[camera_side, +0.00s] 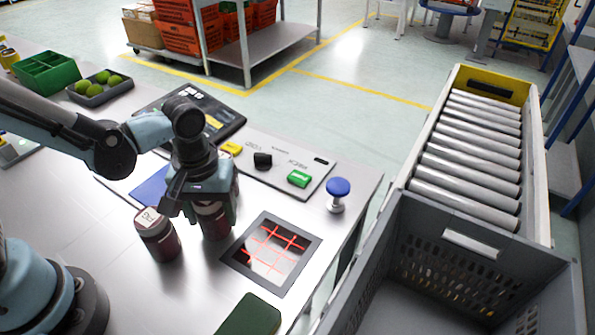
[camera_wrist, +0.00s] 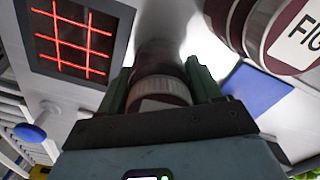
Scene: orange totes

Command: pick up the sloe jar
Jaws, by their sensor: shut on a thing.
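My gripper (camera_side: 207,203) is shut on a dark red jar (camera_side: 215,225), one finger on each side of it. The jar stands upright, at or close to the table top; I cannot tell whether it touches. In the wrist view the held jar (camera_wrist: 160,92) shows its pale ribbed upper part between the fingers, and its label cannot be read. A second dark red jar (camera_side: 157,240) with a pale lid stands just left of it, apart from my gripper. In the wrist view this second jar (camera_wrist: 270,30) has a white label beginning "FIG".
Right of the held jar is a dark-framed glass plate (camera_side: 233,262) with a red grid. A blue-topped knob (camera_side: 338,188) and a button panel (camera_side: 275,180) lie beyond. A grey crate (camera_side: 480,240) and roller conveyor (camera_side: 470,150) stand right. A dark green object (camera_side: 250,316) lies in front.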

